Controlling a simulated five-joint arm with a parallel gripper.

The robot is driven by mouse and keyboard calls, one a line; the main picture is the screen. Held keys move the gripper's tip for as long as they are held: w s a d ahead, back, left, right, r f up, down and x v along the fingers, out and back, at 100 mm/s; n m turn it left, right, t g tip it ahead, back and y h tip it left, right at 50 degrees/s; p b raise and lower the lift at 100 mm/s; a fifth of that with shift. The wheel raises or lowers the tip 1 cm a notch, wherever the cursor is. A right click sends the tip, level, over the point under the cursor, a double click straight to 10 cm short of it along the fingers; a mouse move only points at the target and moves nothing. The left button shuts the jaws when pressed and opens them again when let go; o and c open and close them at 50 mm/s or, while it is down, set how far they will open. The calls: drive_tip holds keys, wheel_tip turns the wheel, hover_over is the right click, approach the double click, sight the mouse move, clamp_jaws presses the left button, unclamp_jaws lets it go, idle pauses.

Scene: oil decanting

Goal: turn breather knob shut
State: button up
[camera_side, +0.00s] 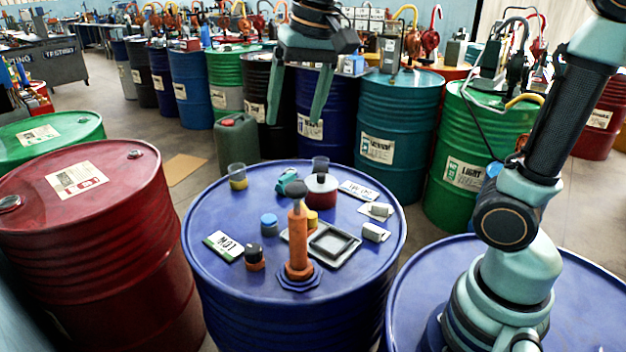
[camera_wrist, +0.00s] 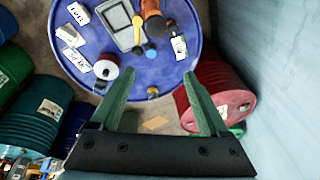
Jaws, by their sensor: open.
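My gripper (camera_side: 294,121) is open and empty, pointing down well above the far side of the blue drum (camera_side: 215,258). It also shows in the wrist view (camera_wrist: 157,72), its two green fingers spread wide. A small black knob on an orange base (camera_side: 254,254) sits left of the post. I cannot tell for sure which is the breather knob. The orange post (camera_wrist: 154,10) is at the top edge in the wrist view, partly cut off.
Around the post are a red pot (camera_side: 322,193), a blue-capped jar (camera_side: 269,225), a teal part (camera_side: 289,180), a cup with yellow liquid (camera_side: 238,177), a grey tray (camera_side: 345,254) and several labels. A red drum (camera_side: 110,235) stands left. Barrels line the back.

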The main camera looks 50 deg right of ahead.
sight(253, 248)
drive_tip(key=shift+w+a+f+m+g, duration=1.6)
drive_tip(key=shift+w+a+m, duration=1.3)
drive_tip(key=shift+w, duration=1.5)
drive_tip(key=f, duration=2.7)
drive_tip(key=shift+d, duration=0.2)
clamp_jaws()
